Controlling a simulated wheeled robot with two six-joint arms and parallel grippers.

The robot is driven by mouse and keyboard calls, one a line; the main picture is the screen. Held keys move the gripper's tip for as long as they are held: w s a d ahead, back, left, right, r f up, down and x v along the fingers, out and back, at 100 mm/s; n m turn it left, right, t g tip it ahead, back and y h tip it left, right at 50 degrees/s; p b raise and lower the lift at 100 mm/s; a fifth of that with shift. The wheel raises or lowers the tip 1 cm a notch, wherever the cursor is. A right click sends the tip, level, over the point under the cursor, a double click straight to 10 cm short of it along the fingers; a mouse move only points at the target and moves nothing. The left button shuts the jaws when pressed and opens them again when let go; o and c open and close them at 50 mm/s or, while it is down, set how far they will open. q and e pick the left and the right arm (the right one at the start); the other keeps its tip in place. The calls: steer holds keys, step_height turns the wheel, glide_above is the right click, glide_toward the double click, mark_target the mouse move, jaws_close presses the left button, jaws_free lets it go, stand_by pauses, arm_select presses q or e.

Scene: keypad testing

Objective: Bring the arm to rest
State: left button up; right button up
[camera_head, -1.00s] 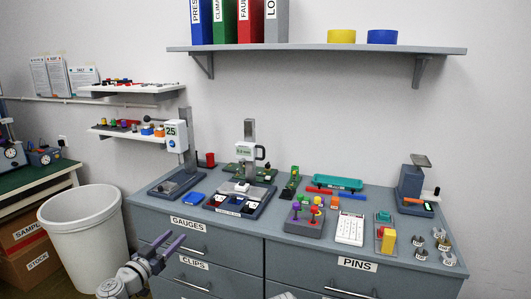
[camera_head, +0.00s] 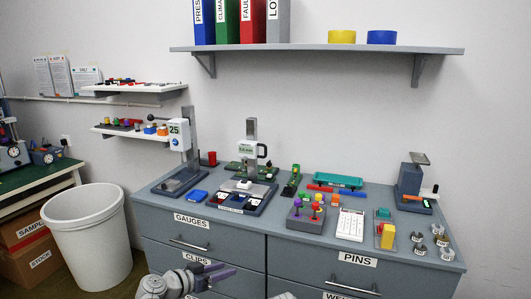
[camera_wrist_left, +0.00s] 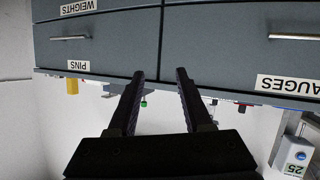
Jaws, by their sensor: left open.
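My left gripper (camera_head: 226,272) is low in the head view, in front of the drawer fronts of the grey cabinet (camera_head: 320,262). Its two dark fingers point right and are apart, with nothing between them. In the left wrist view, which looks upside down, the open fingers (camera_wrist_left: 160,74) stand before the drawers, empty. My right gripper does not show. The keypad (camera_head: 350,225) lies on the cabinet top, well above and right of the left gripper.
The cabinet top holds gauge stands (camera_head: 251,165), a block with coloured knobs (camera_head: 305,214) and several small parts. Drawer handles (camera_head: 188,245) stick out in front. A white bin (camera_head: 88,240) stands left of the cabinet. A shelf (camera_head: 320,49) hangs above.

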arm_select(q)
steer(key=s+d+f+g+y, duration=0.1)
steer(key=s+d+f+g, duration=0.4)
steer(key=s+d+f, duration=0.15)
steer(key=s+f+n+g+y, duration=0.1)
steer(key=s+f+g+y, duration=0.2)
steer(key=s+y, duration=0.3)
steer(key=s+f+n+g+y, duration=0.2)
steer(key=s+f+g+y, duration=0.15)
steer(key=s, duration=0.45)
step_height(320, 180, up, 16)
steer(key=t+p, duration=0.1)
steer(key=p, duration=1.5)
steer(key=shift+w+f, duration=0.25)
steer(key=shift+w, duration=0.15)
